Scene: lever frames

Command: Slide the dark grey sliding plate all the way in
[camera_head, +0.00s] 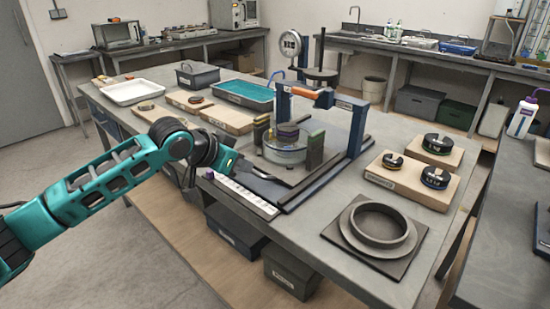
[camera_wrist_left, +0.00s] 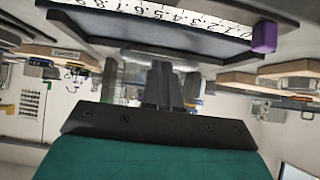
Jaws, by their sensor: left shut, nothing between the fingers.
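The dark grey sliding plate (camera_head: 283,188) lies low at the front of the lever frame, a flat dark slab beside a white scale strip. The scale strip (camera_head: 243,196) has a small purple block (camera_head: 209,174) at its left end; the block also shows in the wrist view (camera_wrist_left: 264,37). My left gripper (camera_head: 266,177) is shut and empty, low at the plate's near side; I cannot tell whether it touches. In the left wrist view my closed fingers (camera_wrist_left: 163,85) point toward the dark plate (camera_wrist_left: 150,38). My right gripper is out of view.
A glass dish (camera_head: 286,154) holding a weight stands inside the frame, between upright blocks. The blue frame post (camera_head: 358,130) and orange lever (camera_head: 305,91) rise above. Wooden boards with dark discs (camera_head: 436,176) and a round ring base (camera_head: 380,225) lie to the right.

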